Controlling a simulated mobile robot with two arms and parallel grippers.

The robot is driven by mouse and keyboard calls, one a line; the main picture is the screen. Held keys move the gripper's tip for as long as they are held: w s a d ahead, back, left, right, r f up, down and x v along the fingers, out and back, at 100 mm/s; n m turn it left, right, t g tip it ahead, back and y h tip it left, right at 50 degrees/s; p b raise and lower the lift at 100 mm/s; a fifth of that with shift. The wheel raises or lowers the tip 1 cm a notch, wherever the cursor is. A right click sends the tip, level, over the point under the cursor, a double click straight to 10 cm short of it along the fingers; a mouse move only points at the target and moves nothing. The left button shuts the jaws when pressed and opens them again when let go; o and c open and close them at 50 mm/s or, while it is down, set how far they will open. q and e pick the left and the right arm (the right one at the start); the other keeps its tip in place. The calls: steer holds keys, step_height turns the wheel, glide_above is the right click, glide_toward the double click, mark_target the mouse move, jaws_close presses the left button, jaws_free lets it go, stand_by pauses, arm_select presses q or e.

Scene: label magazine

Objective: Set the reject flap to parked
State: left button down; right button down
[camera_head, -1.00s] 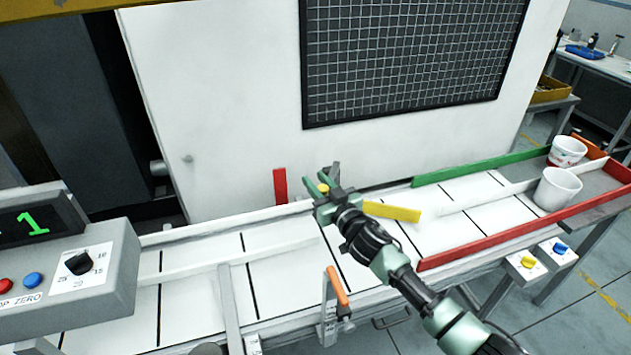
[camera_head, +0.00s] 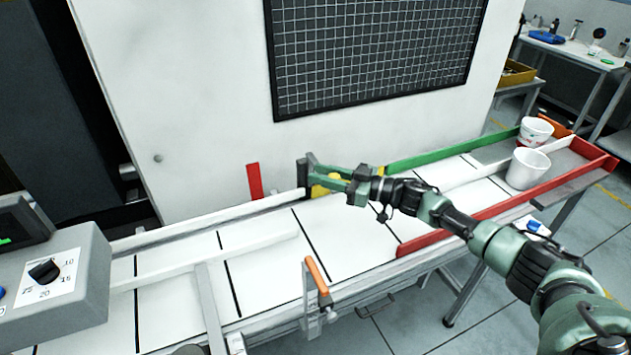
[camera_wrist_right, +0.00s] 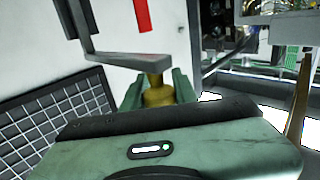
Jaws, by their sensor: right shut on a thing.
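The yellow reject flap (camera_head: 381,171) is mostly hidden behind my right gripper in the head view. Only a small yellow part shows there, close to the back rail. My right gripper (camera_head: 328,182) is shut on a yellow knob, which shows between the fingers in the right wrist view (camera_wrist_right: 157,92). A dark grey lever (camera_wrist_right: 120,58) runs to the top of the knob. A dark upright piece (camera_head: 303,172) stands just left of the fingertips. My left gripper is not in view.
A red post (camera_head: 254,181) stands behind the back rail. An orange-handled clamp (camera_head: 317,277) sits on the front edge. White cups (camera_head: 527,168) stand at the right end, between green (camera_head: 440,155) and red (camera_head: 480,218) rails. A control box (camera_head: 55,275) is at left.

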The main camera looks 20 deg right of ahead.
steer(key=shift+d+g, duration=0.15)
steer(key=shift+g, duration=0.15)
steer(key=c, duration=1.1)
jaws_free()
steer(key=shift+d, duration=0.1)
steer(key=b+v, duration=0.2)
steer(key=v, duration=0.6)
steer(key=shift+f, duration=0.1)
